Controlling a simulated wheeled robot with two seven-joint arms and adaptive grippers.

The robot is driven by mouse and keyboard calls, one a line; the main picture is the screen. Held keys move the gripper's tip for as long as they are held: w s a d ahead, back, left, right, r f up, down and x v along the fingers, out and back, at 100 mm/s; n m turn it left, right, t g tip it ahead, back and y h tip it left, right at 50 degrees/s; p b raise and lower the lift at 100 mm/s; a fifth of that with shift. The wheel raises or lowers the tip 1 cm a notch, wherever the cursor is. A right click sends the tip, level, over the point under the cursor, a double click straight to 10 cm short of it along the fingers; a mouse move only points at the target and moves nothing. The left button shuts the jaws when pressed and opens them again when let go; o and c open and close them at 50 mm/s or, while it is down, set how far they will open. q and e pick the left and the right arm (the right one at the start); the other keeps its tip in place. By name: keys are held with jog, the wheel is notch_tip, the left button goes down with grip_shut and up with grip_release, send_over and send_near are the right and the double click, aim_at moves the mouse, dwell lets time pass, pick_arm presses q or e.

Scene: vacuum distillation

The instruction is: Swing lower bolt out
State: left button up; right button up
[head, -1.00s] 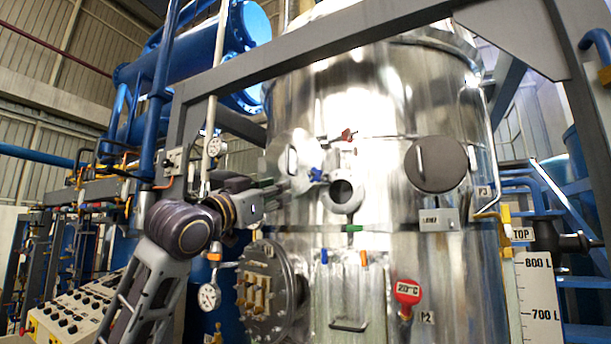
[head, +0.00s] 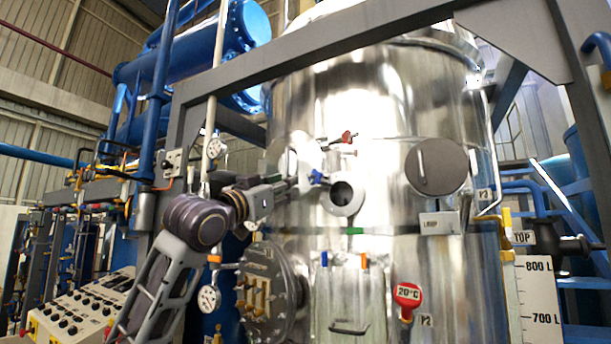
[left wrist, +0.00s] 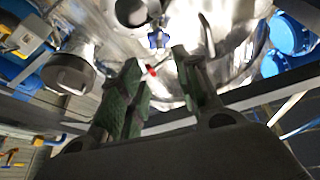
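A small blue-handled bolt (head: 318,177) sits at the left of the open round port (head: 343,195) on the steel vessel. A red-handled piece (head: 347,137) shows above it. My left gripper (head: 300,180) is just left of the blue bolt, its fingers hard to make out against the shiny metal. In the left wrist view, my left gripper (left wrist: 160,65) has its two green-padded fingers apart. The red piece (left wrist: 151,71) shows in the gap, and the blue bolt (left wrist: 158,38) shows beyond the tips. I see no contact with either. My right gripper is not in view.
A round dark cover (head: 438,166) stands to the right of the port. A flanged disc (head: 268,288) with brass fittings lies below my left arm. A grey frame beam (head: 330,48) crosses above.

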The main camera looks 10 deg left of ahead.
aim_at(308, 176)
pick_arm(q)
jog(key=shift+p+x, duration=2)
jog(key=shift+x, duration=3.25)
jog(key=shift+c, duration=0.3)
grip_shut()
